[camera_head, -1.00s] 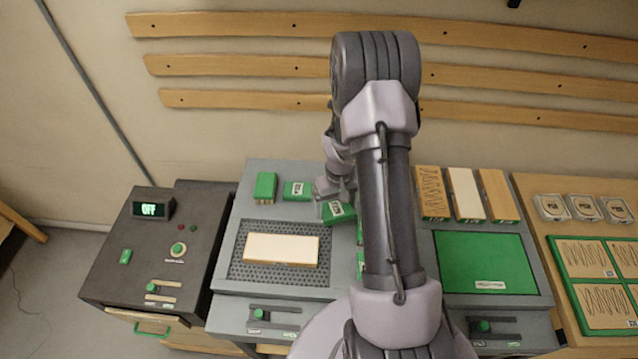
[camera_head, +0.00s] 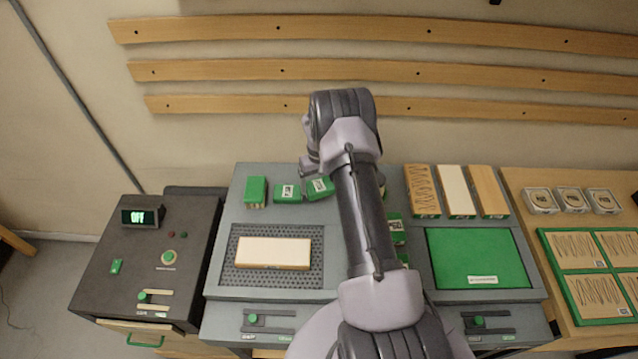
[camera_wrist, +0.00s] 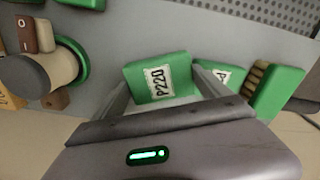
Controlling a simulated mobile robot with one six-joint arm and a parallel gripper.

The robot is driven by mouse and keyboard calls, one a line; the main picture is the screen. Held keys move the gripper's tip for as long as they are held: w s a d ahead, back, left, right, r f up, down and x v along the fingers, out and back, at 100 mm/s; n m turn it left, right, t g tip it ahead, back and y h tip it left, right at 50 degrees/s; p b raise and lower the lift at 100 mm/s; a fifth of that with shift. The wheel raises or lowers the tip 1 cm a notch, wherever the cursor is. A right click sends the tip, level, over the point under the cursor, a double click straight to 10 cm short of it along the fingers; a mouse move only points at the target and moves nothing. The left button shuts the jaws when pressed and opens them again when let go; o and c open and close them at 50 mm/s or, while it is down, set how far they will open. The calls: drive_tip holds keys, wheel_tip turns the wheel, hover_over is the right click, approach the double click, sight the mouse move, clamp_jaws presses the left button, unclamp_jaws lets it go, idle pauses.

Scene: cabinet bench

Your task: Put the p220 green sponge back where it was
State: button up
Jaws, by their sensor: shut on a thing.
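The p220 green sponge (camera_wrist: 158,78), a green block with a white P220 label, is between the two fingers of my gripper (camera_wrist: 163,88) in the wrist view. The fingers are shut on its sides. In the head view the sponge (camera_head: 319,187) is at the back of the grey bench top, slightly tilted, just right of another labelled green block (camera_head: 288,192). My gripper is mostly hidden behind my arm there. I cannot tell whether the sponge touches the bench top. The neighbouring block (camera_wrist: 222,76) is close beside the right finger in the wrist view, its label partly covered.
A third green block (camera_head: 256,190) stands at the row's left end. A pale board (camera_head: 273,252) lies on a perforated mat (camera_head: 232,270) in front. More green blocks (camera_head: 396,228) are right of my arm. A knobbed object (camera_wrist: 40,78) is left in the wrist view.

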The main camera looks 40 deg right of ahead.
drive_tip(key=shift+f+b, duration=0.55)
